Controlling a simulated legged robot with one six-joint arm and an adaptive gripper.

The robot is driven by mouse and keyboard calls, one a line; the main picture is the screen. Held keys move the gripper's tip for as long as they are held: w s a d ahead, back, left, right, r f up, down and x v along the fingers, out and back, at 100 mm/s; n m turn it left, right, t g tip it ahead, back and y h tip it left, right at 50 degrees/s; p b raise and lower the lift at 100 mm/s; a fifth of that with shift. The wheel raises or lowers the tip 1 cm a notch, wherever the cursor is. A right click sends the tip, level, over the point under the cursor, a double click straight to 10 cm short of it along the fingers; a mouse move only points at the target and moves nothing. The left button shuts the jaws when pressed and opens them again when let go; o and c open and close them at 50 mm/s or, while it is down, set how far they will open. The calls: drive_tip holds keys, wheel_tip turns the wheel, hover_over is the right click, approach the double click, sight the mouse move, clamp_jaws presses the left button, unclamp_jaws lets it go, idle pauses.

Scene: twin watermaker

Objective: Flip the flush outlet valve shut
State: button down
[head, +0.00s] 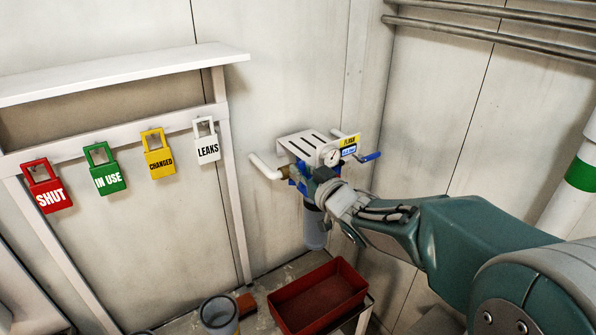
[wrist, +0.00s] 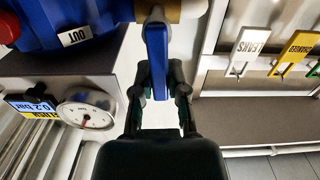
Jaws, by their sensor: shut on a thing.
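A blue valve lever (wrist: 157,50) hangs from a brass fitting (wrist: 185,9) beside the blue housing (wrist: 70,20) marked OUT. In the wrist view it stands roughly crosswise to that fitting. My gripper (wrist: 160,90) is shut on the lever's free end, one finger on each side. In the head view my gripper (head: 318,190) is at the front of the filter unit and hides most of this lever. Another blue lever (head: 370,156) points out at the unit's right side, apart from my gripper.
A gauge (wrist: 86,117) and a yellow-blue label (wrist: 32,107) sit close to my gripper. A white bracket (head: 300,140) covers the unit. Hanging tags, including a red SHUT tag (head: 47,190), are at left. A red tray (head: 318,297) stands below.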

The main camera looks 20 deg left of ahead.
drive_tip(key=shift+w+d+m, duration=0.1)
drive_tip(key=shift+m, duration=0.3)
drive_tip(key=c, duration=0.6)
unclamp_jaws()
drive_tip(key=shift+c, duration=0.2)
drive_tip(key=shift+n, duration=0.3)
